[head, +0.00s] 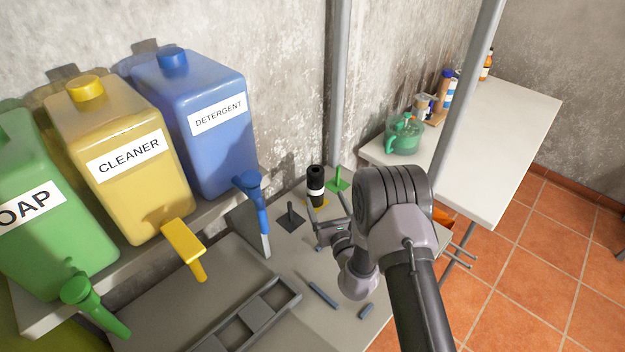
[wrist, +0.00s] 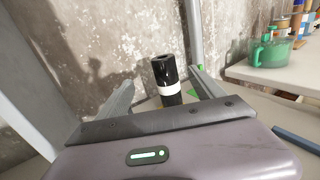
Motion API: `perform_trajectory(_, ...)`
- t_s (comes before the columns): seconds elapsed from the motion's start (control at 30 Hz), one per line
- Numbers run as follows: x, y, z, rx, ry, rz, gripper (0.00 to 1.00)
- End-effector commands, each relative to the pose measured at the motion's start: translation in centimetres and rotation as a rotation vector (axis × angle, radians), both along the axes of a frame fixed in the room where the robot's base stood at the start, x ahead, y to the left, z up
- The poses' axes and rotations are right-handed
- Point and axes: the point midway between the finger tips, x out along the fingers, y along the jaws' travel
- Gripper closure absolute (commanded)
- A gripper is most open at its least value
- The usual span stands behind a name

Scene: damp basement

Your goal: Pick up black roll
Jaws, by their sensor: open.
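The black roll (head: 316,186) stands upright on the grey worktop near the back wall in the head view. It has a white band around its lower part and a hollow top. It stands on or beside a small yellow patch. In the wrist view the black roll (wrist: 166,80) shows ahead, between the lines of the two fingers. My gripper (head: 330,222) is open and empty, a little in front of the roll. In the wrist view my gripper (wrist: 160,85) has a finger on each side of the roll's lower part. I cannot tell whether the roll is fully between the fingertips.
A black stand (head: 290,217) and a green stand (head: 338,180) flank the roll. A grey post (head: 339,80) rises close behind. Blue (head: 205,120), yellow (head: 117,155) and green (head: 45,210) jugs sit on a shelf at left. A tray (head: 247,318) lies in front.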

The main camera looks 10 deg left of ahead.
Motion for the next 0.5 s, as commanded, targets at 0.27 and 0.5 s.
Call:
perform_trajectory(0.27, 6.9, 2.8, -0.2, 0.002, -0.001, 0.002, 0.23)
perform_trajectory(0.5, 10.5, 3.6, -0.6, 0.0, -0.003, 0.002, 0.23)
